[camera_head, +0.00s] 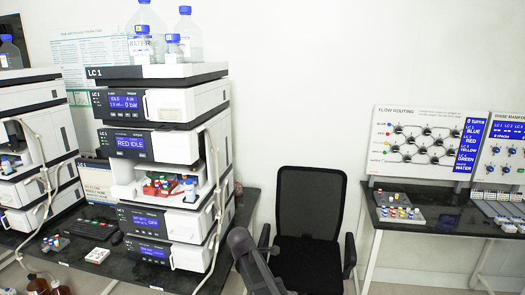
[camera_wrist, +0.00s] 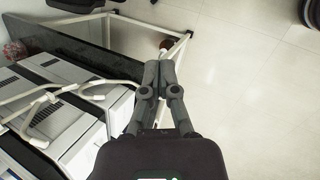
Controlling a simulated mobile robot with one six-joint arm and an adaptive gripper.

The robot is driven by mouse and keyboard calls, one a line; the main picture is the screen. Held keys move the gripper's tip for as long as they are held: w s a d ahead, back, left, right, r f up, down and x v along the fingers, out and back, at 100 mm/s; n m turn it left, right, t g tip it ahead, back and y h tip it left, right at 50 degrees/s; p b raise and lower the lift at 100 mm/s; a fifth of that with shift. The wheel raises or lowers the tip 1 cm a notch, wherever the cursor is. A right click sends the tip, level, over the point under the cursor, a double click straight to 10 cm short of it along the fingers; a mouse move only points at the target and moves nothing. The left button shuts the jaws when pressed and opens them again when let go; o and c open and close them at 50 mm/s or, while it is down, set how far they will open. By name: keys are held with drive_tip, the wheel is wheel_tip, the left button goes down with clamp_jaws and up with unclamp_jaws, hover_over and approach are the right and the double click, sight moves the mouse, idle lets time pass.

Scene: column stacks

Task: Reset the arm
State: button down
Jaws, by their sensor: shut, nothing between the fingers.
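My gripper (camera_wrist: 159,70) shows in the wrist view with its two grey fingers together and nothing between them. It is over the pale floor, just right of the white frame of a bench. In the head view a dark grey part of my arm (camera_head: 250,262) rises at the bottom centre, in front of the black chair. The fingers cannot be made out in the head view.
The LC 1 instrument stack (camera_head: 160,165) stands on a dark bench at left. A black office chair (camera_head: 310,215) stands between it and the right bench (camera_head: 430,222). Open floor (camera_wrist: 245,90) lies right of my gripper. White instrument housings (camera_wrist: 85,110) and tubing are close on its left.

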drive_tip(key=s+d+f+m+g+y, duration=0.1)
drive_tip(key=s+d+m+g, duration=0.1)
drive_tip(key=s+d+m, duration=0.7)
drive_tip(key=s+d+f+m+g+y+b, duration=0.1)
drive_tip(key=s+d+f+m+g, duration=0.1)
drive_tip(key=s+d+m, duration=0.7)
drive_tip(key=shift+s+d+y, duration=0.3)
drive_tip(key=shift+s+d, duration=0.6)
drive_tip(key=shift+s, duration=0.15)
drive_tip(key=shift+f, duration=0.1)
